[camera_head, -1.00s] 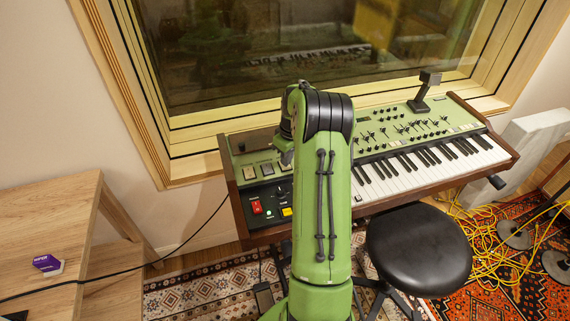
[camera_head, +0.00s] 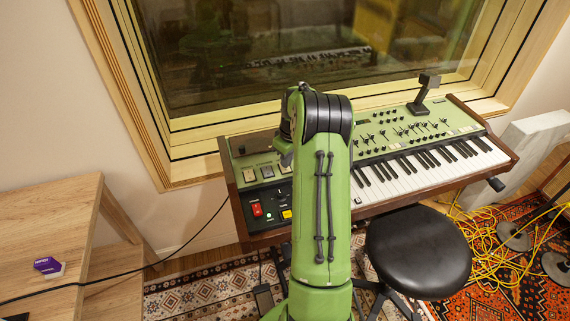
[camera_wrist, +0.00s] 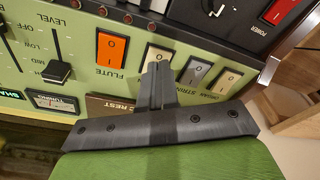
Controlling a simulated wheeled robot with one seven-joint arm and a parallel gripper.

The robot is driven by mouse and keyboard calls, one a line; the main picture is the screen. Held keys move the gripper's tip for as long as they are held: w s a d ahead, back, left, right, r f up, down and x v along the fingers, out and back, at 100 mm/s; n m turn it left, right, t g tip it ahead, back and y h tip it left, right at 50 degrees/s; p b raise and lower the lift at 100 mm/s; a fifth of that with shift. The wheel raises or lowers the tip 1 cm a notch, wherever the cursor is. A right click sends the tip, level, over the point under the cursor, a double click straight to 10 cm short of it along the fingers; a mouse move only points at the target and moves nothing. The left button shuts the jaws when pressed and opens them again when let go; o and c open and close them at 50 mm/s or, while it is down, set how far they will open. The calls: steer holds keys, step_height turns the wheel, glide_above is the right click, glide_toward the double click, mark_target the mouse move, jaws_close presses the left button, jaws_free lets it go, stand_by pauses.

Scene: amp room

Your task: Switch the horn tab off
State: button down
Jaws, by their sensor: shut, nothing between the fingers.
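In the wrist view my gripper (camera_wrist: 159,72) is shut and empty, its fingertips at the lower part of a cream rocker tab (camera_wrist: 157,54). The fingers hide that tab's label, so I cannot read whether it is the horn tab, nor tell whether the tips touch it. An orange tab marked FLUTE (camera_wrist: 111,50) is to its left. A grey tab (camera_wrist: 194,73) and another cream tab (camera_wrist: 227,81) are to its right. In the head view my arm hides the gripper; the green keyboard (camera_head: 432,138) stands below the window.
A red power switch (camera_wrist: 280,11) is near the tabs, and a level slider (camera_wrist: 57,71) is left of them. A black stool (camera_head: 418,247) stands before the keyboard. A wooden table (camera_head: 45,225) is at left, and yellow cables (camera_head: 482,255) lie at right.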

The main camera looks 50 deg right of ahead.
mark_target(287, 170)
step_height(287, 170, up, 6)
steer(key=p, duration=0.4)
steer(key=shift+f, duration=0.2)
